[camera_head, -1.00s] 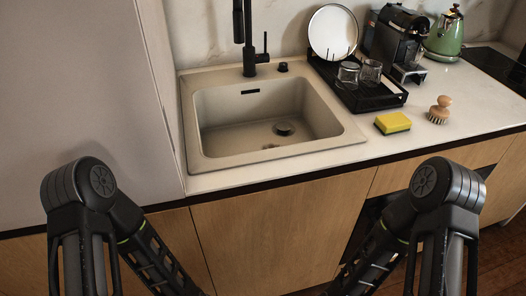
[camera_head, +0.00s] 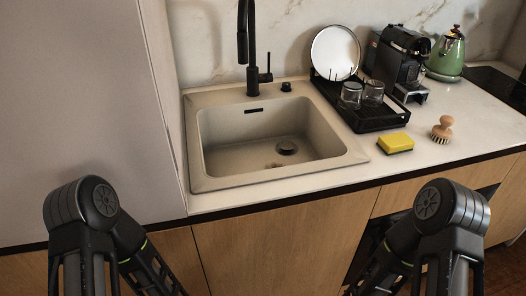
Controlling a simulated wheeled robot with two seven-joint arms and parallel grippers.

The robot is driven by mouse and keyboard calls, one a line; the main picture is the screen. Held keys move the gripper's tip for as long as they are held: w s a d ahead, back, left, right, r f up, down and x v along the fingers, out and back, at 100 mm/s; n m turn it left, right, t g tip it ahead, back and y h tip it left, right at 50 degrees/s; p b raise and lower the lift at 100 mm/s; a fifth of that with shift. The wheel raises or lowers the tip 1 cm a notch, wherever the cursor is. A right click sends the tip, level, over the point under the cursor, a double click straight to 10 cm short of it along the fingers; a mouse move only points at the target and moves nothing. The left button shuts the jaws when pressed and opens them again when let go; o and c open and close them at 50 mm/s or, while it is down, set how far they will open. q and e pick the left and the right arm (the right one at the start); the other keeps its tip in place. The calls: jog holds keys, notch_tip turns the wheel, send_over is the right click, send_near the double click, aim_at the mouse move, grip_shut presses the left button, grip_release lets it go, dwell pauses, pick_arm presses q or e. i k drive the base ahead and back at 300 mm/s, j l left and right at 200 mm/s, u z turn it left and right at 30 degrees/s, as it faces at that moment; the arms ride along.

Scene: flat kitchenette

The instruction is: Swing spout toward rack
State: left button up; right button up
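The black faucet spout (camera_head: 242,40) stands at the back of the sink. It hangs just left of its upright column (camera_head: 252,60), over the back of the basin. A small lever handle (camera_head: 265,75) sits on its right side. The black dish rack (camera_head: 372,121) stands on the counter right of the sink, holding a white plate (camera_head: 335,52) and two glasses (camera_head: 362,95). My two arms come in at the lower left and lower right, in front of the cabinet and well short of the faucet. Both grippers are outside the picture.
The beige sink (camera_head: 219,173) has an empty basin. A coffee machine (camera_head: 397,60) and green kettle (camera_head: 446,55) stand behind. A tall grey panel (camera_head: 80,100) bounds the left side.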

aim_at(245, 8)
jog(key=k+l, duration=0.1)
jog(key=l, duration=0.9)
jog(key=l+z, duration=0.15)
jog(key=l, duration=0.8)
jog(key=k, duration=0.05)
